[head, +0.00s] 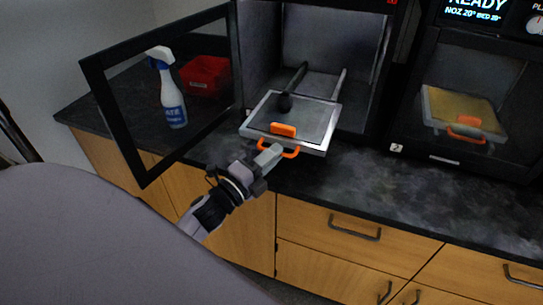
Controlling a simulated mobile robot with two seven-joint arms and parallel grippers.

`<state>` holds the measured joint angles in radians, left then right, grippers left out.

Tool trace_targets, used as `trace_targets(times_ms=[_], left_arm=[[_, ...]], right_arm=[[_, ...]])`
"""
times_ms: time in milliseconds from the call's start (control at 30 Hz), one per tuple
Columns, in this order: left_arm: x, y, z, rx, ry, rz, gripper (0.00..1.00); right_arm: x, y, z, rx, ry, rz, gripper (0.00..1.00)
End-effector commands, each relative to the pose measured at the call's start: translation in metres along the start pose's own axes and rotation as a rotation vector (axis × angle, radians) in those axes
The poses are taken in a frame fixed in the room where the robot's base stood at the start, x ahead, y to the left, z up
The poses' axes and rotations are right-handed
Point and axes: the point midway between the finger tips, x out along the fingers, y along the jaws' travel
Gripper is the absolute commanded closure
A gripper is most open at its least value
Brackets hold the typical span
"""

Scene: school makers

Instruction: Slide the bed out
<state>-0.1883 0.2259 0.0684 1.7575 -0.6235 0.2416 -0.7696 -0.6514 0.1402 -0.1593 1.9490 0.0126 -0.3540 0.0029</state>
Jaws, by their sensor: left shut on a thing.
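The printer bed (312,113) is a grey plate with a pale metal rim and an orange front handle (291,152). It sticks out of the open black printer (385,60) on two rails, past the front opening. A dark rounded object stands on its back left part. My left gripper (272,155) is at the handle and shut on it, at the front edge of the bed. My right gripper does not show.
The printer's framed door (128,158) stands open to the left. A spray bottle (171,95) and a red bin (206,75) are on the counter behind it. A second, closed printer (468,105) stands at right. The dark counter (400,184) in front is clear.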

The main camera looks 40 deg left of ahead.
Motion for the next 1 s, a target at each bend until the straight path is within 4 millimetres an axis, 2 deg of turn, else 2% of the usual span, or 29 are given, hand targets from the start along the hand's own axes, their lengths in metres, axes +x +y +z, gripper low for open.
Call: trace_targets(times_ms=[400, 433, 500, 833, 1000], left_arm=[[-0.003, 0.002, -0.003, -0.003, 0.006, 0.004, 1.00], [-0.003, 0.003, -0.003, -0.003, 0.006, 0.004, 0.83], [-0.003, 0.002, -0.003, -0.002, 0.006, 0.004, 0.65], [-0.004, 0.001, -0.001, -0.001, 0.003, 0.002, 0.65], [-0.019, 0.003, -0.002, -0.002, 0.003, 0.003, 0.65]], right_arm=[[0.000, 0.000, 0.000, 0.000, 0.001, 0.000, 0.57], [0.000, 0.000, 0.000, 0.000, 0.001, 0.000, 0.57], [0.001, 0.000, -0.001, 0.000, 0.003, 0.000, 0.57], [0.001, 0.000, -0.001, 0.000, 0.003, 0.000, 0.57], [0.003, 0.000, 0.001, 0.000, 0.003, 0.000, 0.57]])
